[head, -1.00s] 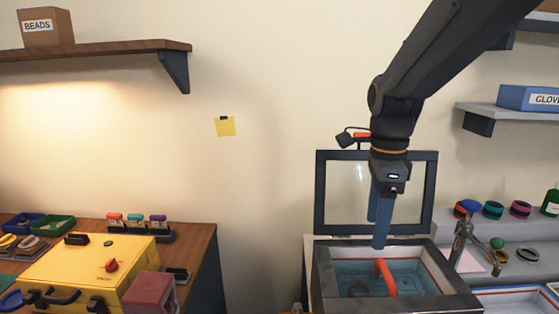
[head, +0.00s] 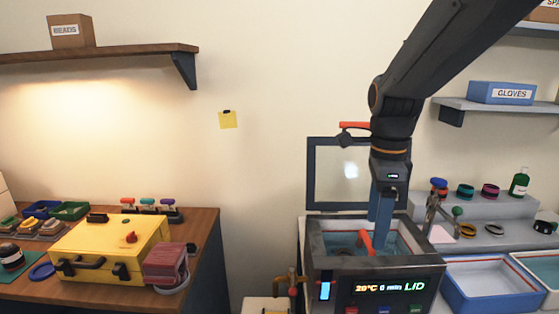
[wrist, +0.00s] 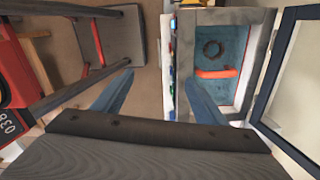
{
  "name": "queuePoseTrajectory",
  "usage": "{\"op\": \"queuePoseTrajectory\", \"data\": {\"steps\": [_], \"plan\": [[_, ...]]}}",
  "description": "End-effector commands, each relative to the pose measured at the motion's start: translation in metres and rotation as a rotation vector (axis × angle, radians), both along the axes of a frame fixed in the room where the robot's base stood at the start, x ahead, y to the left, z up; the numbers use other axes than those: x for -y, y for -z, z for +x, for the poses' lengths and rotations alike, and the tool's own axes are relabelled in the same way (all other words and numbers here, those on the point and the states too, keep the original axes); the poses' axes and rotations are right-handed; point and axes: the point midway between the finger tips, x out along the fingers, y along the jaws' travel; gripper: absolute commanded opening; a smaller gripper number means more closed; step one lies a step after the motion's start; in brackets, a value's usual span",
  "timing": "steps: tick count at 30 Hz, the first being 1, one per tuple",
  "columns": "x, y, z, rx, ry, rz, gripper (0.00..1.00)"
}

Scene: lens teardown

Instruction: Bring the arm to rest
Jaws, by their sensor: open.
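My gripper (head: 381,226) hangs from my dark arm over the open water bath at the right of the head view. In the wrist view my gripper (wrist: 158,90) has its two blue fingers spread wide with nothing between them. The bath (head: 330,262) has a dark front panel reading "20°C 0 min LID", and its framed glass lid (head: 312,175) stands raised behind it. A red-orange handle (head: 366,243) shows inside the bath. In the wrist view the red-orange handle (wrist: 215,73) and a dark ring (wrist: 212,48) are in the blue basin, right of the fingers.
A yellow case (head: 105,245) sits on the wooden bench at left. A small metal tap (head: 433,205) stands right of the bath, beside a blue tray (head: 490,304). A shelf with a gloves box (head: 502,92) is at upper right.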

Motion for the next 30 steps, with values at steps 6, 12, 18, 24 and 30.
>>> {"op": "queuePoseTrajectory", "data": {"steps": [6,12,18,24,30], "plan": [[-0.005,0.017,-0.002,0.002,-0.109,0.0,0.66],[-0.008,0.038,-0.006,0.005,-0.25,0.0,0.66],[-0.007,0.069,-0.012,0.012,-0.455,-0.003,0.66],[-0.007,0.117,-0.024,0.018,-0.77,-0.007,0.66],[-0.007,0.182,-0.044,0.029,-1.235,-0.021,0.66]]}}
